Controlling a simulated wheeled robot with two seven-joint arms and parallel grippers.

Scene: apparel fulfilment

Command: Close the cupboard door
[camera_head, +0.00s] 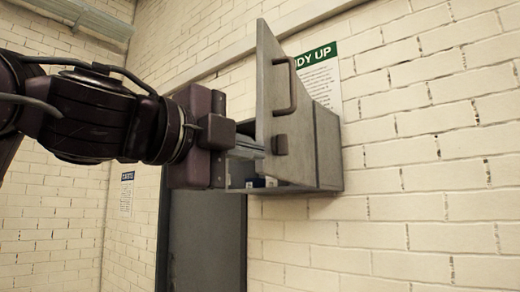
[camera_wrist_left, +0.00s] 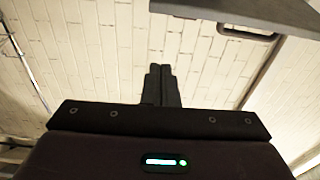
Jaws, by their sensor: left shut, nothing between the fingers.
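The grey wall cupboard (camera_head: 328,148) hangs on the brick wall, and its door (camera_head: 268,120) stands open, swung out from the box. The door's dark handle (camera_head: 291,85) is on the face turned to the right. My left gripper (camera_head: 250,148) is at the door's left side, by the cupboard's open interior. Its fingers are shut with nothing between them; the tips are partly hidden near the door's edge. In the left wrist view the shut fingers (camera_wrist_left: 160,72) point forward, and the door (camera_wrist_left: 240,10) with its handle shows at the top, apart from them in the picture. My right gripper is out of view.
A dark blue and white item (camera_head: 262,182) shows low in the cupboard. A grey door or panel (camera_head: 207,240) stands below at the wall. A green-headed sign (camera_head: 322,75) is behind the cupboard. Space right of the cupboard looks clear.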

